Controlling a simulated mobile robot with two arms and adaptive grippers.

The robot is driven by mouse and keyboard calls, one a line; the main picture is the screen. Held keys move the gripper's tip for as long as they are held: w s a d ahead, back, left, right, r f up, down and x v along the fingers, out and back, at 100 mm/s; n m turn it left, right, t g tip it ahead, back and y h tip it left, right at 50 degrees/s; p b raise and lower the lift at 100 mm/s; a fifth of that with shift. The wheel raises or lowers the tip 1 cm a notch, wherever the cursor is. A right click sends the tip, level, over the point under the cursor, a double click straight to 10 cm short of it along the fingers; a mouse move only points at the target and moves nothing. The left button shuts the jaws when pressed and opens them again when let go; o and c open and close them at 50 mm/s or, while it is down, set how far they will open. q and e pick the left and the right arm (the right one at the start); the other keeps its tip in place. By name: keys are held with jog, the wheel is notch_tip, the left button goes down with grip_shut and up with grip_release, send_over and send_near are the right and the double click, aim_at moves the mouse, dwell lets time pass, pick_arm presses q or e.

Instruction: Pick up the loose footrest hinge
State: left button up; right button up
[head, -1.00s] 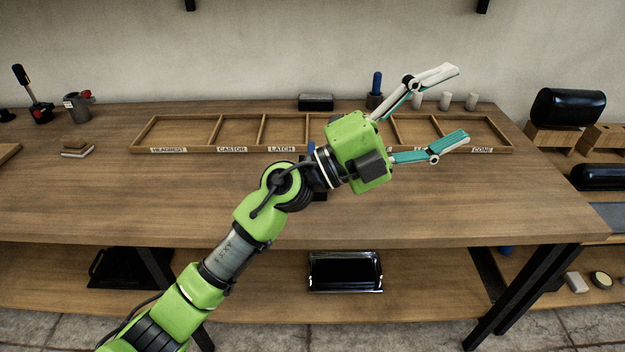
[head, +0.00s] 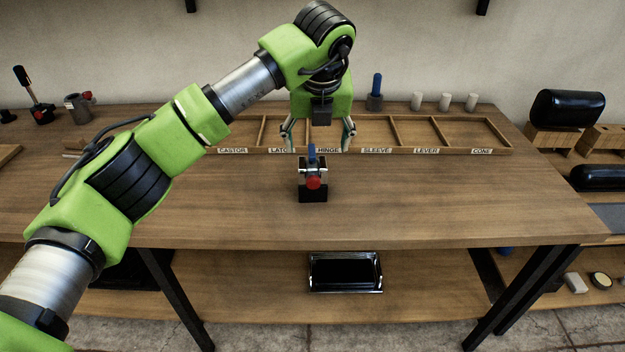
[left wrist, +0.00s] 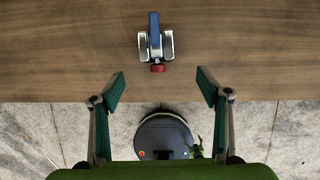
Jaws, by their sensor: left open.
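A small metal fitting, which I take to be the loose footrest hinge (head: 313,183), sits on the workbench in front of the tray. It has a dark body, a blue upright bar and a red round knob facing me. In the left wrist view, the hinge (left wrist: 155,44) shows silver cheeks either side of the blue bar, ahead of the fingertips. My left gripper (head: 319,142) is open, empty and pointing down, over the tray's front edge in the head view. Its spread fingers also show in the left wrist view (left wrist: 160,84), apart from the hinge. My right gripper is not in view.
A wooden tray (head: 462,150) with labelled compartments, including HINGE, lies along the back. A blue-handled tool (head: 376,92) and white cylinders (head: 444,102) stand behind it. The workbench (head: 430,205) is clear around the hinge. A black tray (head: 345,272) is on the lower shelf.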

pick_arm(q)
jog(key=x, duration=0.5)
jog(key=shift+p, duration=0.3)
jog(key=x, duration=0.1)
jog(key=p+x, duration=0.1)
jog(key=x, duration=0.3)
jog(key=shift+a+r+p, duration=0.1)
jog(key=shift+a+p, duration=0.3)
jog(key=shift+w, duration=0.15)
grip_shut()
